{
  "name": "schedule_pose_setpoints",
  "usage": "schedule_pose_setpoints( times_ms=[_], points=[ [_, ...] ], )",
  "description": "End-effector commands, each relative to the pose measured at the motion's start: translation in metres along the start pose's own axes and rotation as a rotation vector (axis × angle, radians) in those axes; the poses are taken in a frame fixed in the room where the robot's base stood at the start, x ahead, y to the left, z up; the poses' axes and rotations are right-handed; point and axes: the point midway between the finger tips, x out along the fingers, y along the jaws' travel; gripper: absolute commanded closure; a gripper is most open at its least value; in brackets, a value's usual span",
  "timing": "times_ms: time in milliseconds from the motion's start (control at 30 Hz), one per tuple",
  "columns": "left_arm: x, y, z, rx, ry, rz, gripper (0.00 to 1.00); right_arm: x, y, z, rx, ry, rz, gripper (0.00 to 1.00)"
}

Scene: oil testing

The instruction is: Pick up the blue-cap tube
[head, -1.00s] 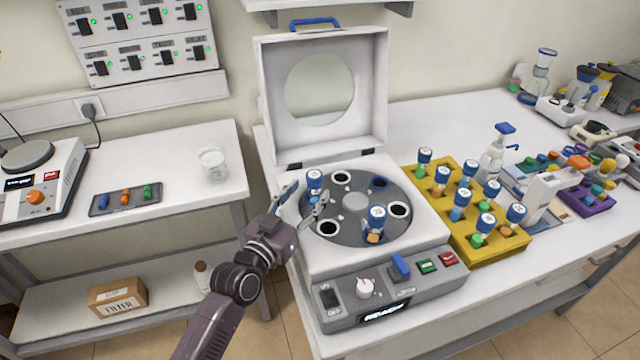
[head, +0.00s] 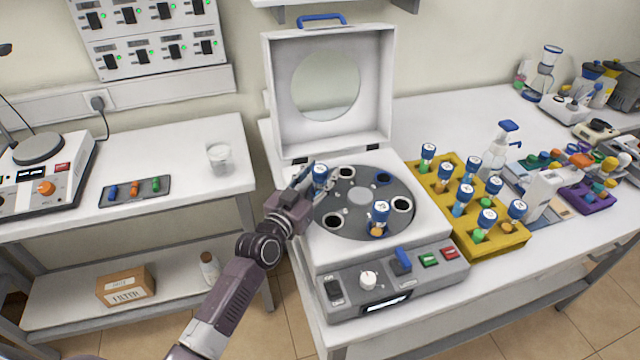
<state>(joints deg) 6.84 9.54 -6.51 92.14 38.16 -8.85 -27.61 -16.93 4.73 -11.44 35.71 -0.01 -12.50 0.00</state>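A blue-cap tube (head: 320,174) with a white label stands in the left part of the centrifuge rotor (head: 360,197). A second blue-cap tube (head: 379,215), orange lower down, stands in the front part of the rotor. My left gripper (head: 313,181) is at the left tube, with one finger just left of its cap. The other finger and the tube's lower part are mostly hidden, so I cannot tell whether the fingers touch or grip it. My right gripper is not in view.
The centrifuge lid (head: 330,90) stands open behind the rotor. A yellow rack (head: 505,243) with several blue-cap tubes is to the right. A glass beaker (head: 219,158) and a dark tray (head: 135,191) are on the left table, separated from the centrifuge table by a gap.

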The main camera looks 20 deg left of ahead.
Motion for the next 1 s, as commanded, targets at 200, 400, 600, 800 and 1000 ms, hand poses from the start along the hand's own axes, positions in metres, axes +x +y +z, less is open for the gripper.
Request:
schedule_pose_setpoints(
  times_ms=[200, 400, 600, 800, 1000],
  points=[
    [0.000, 0.000, 0.000, 0.000, 0.000, 0.000, 0.86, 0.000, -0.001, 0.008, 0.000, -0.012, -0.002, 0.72],
    [0.000, 0.000, -0.001, 0.000, 0.001, 0.000, 0.97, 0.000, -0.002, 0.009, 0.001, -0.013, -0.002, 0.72],
    [0.000, 0.000, -0.003, -0.001, 0.002, 0.000, 0.97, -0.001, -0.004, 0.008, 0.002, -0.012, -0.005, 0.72],
    [0.000, 0.001, -0.022, -0.003, 0.006, 0.000, 0.97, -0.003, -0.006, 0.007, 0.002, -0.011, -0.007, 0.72],
    [0.000, 0.000, -0.060, -0.002, 0.008, -0.001, 0.97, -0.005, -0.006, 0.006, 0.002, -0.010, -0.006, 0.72]
  ],
)
